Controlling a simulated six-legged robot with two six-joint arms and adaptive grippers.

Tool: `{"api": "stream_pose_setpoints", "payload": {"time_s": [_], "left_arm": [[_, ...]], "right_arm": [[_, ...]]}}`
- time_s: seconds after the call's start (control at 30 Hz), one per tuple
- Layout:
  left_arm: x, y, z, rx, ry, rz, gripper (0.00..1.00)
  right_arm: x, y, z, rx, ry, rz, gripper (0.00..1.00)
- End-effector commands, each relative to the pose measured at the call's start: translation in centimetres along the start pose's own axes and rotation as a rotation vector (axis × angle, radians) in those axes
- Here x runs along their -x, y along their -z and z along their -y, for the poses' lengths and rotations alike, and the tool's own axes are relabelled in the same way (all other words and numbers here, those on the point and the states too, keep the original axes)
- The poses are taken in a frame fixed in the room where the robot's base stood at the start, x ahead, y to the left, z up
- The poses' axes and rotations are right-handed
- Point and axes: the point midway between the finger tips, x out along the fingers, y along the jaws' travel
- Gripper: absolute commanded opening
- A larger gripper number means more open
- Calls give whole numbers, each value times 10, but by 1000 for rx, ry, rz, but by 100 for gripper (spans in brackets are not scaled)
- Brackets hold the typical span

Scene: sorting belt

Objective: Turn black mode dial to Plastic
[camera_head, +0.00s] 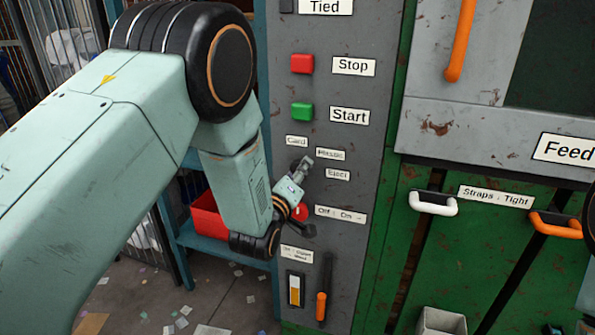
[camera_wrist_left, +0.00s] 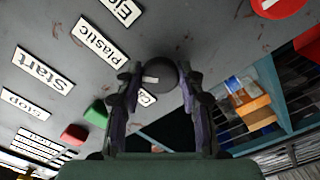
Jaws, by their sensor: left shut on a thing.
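The black mode dial (camera_wrist_left: 162,76) is a round knob with a short white mark on its left side in the left wrist view. The mark faces between the Plastic label (camera_wrist_left: 98,40) and the partly hidden Card label (camera_wrist_left: 147,98). My left gripper (camera_wrist_left: 158,78) is shut on the dial, one finger on each side. In the head view my left gripper (camera_head: 303,166) covers most of the dial, beside the Card (camera_head: 296,141), Plastic (camera_head: 331,154) and Eject (camera_head: 337,174) labels. My right gripper is not seen.
Red Stop (camera_head: 302,64) and green Start (camera_head: 302,112) buttons sit above the dial on the grey panel. A red control (camera_head: 300,212) is just below, close to my wrist. An orange-handled lever (camera_head: 321,305) is lower down. White (camera_head: 433,205) and orange handles (camera_head: 556,226) are to the right.

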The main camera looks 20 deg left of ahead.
Motion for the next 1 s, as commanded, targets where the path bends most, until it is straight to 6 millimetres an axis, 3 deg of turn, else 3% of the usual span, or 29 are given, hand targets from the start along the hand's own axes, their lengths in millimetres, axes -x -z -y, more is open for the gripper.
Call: {"api": "stream_pose_setpoints", "payload": {"time_s": [0.33, 0.37, 0.6, 1.0], "left_arm": [[-1, 1, -1, 2, -2, -4, 7], [-1, 1, -1, 2, -2, -4, 40], [0, 1, 0, 2, -1, -2, 60], [6, 0, 0, 1, 1, 0, 61]], "right_arm": [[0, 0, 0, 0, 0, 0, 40], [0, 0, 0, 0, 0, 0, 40], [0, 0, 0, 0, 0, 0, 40], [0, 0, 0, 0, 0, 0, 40]]}}
